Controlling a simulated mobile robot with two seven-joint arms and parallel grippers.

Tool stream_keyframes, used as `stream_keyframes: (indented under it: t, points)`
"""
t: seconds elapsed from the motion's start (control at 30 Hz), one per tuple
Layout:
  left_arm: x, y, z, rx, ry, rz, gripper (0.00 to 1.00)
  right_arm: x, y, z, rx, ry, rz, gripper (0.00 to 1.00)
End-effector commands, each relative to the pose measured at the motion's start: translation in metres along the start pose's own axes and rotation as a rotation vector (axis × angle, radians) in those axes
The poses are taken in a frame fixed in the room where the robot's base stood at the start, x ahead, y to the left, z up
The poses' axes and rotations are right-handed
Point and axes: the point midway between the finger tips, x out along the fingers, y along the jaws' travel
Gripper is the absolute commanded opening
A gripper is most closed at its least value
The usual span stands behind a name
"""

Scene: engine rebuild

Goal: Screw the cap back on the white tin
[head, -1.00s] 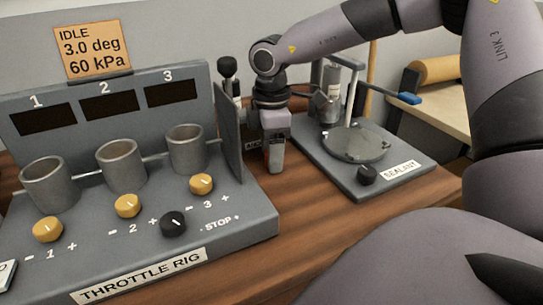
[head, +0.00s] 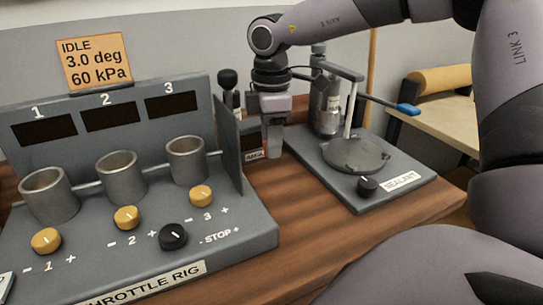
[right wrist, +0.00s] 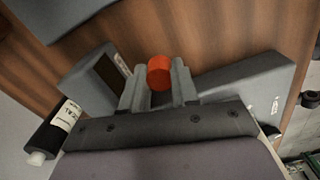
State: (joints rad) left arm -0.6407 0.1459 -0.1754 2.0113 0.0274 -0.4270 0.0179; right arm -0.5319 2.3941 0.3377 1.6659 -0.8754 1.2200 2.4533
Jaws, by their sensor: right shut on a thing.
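My right gripper (head: 273,145) points down in the gap between the throttle rig and the sealant stand. In the right wrist view its fingers (right wrist: 159,88) are shut on a small orange-red cap (right wrist: 159,72), which sits between the tips. The cap is hidden in the head view. I cannot make out a white tin in either view. My left gripper is out of view.
The throttle rig (head: 150,245) stands at the left, with a side panel (head: 232,140) close to the gripper. The sealant stand (head: 405,170) is at the right. A small dark-screened box (right wrist: 108,75) is beside the fingers. Bare wooden bench (head: 310,220) lies in front.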

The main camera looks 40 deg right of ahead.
Motion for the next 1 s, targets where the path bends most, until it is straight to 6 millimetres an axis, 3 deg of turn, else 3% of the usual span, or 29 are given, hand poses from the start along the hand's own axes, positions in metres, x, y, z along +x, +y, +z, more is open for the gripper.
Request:
stream_keyframes:
  t: [0.2, 0.5, 0.7, 1.0]
  points:
    - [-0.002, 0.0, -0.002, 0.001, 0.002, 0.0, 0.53, -0.06, 0.001, 0.0, 0.001, 0.0, 0.006, 0.02]
    - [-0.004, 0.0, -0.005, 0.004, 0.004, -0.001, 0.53, -0.121, 0.0, 0.0, 0.0, 0.0, 0.002, 0.02]
    - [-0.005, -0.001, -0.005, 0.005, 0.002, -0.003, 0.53, -0.141, 0.0, 0.0, 0.001, 0.0, 0.001, 0.02]
    - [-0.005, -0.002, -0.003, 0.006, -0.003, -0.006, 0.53, -0.147, 0.0, 0.0, -0.001, 0.0, -0.001, 0.02]
